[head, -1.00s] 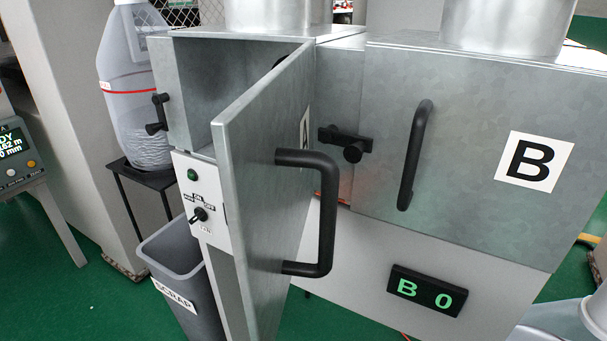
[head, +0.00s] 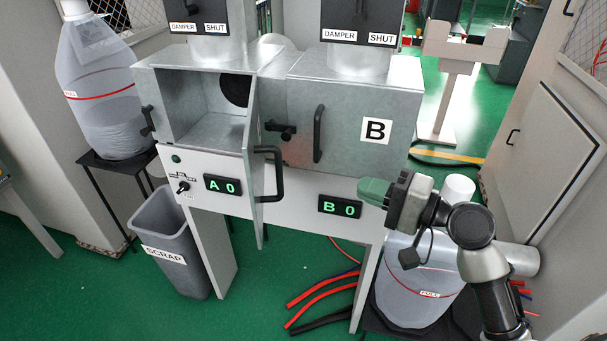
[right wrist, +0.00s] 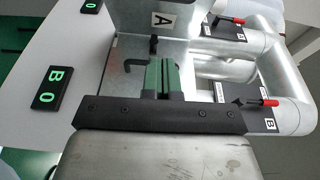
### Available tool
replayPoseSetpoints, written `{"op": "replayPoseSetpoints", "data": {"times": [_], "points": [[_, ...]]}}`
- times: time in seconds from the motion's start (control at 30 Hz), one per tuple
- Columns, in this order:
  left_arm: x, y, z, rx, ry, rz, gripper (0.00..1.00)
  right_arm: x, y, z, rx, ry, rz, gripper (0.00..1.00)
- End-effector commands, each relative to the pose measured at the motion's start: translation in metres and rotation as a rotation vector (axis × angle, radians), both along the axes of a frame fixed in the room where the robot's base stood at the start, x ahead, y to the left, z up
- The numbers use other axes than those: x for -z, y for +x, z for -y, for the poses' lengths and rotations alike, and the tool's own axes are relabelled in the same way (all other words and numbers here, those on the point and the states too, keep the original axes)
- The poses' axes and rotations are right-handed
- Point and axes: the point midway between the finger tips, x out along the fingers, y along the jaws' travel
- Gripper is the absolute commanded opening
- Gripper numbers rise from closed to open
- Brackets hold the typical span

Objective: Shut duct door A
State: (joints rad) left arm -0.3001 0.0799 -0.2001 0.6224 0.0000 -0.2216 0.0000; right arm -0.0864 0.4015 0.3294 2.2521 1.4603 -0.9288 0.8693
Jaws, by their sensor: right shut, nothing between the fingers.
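Duct door A (head: 252,130) stands open in the head view, swung out from its box and seen nearly edge-on. Its black bar handle (head: 279,174) sticks out to the right. The open box A (head: 200,95) shows its bare inside and a dark round opening. My right gripper (head: 362,191) is shut and empty, in front of the lower edge of box B, to the right of door A and apart from it. In the right wrist view its green fingers (right wrist: 162,77) are together, with the panel labelled A (right wrist: 163,20) beyond them. My left gripper is not in view.
Closed door B (head: 350,125) has a black handle (head: 318,134), left of my right gripper. A black latch (head: 281,130) sits between the boxes. A scrap bin (head: 172,235) stands below left. A clear bag (head: 420,285) stands below my right arm. Red hoses lie on the floor.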

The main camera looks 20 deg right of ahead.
Motion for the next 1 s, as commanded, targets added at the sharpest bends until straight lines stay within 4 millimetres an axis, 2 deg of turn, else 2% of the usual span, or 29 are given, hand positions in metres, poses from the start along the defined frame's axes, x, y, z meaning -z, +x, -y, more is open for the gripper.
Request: {"op": "replayPoseSetpoints", "data": {"times": [0.17, 0.57, 0.8, 1.0], "points": [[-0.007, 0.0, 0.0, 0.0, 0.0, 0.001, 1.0, -0.003, 0.013, -0.012, -0.004, 0.011, 0.001, 0.0], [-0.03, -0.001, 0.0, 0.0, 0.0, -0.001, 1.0, -0.003, 0.076, -0.067, -0.004, 0.009, 0.0, 0.0], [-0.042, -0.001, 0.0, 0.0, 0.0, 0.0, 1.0, 0.0, 0.076, -0.099, -0.004, 0.007, -0.002, 0.0], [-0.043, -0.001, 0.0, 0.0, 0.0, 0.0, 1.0, 0.001, 0.077, -0.106, -0.002, 0.005, -0.002, 0.0]]}}
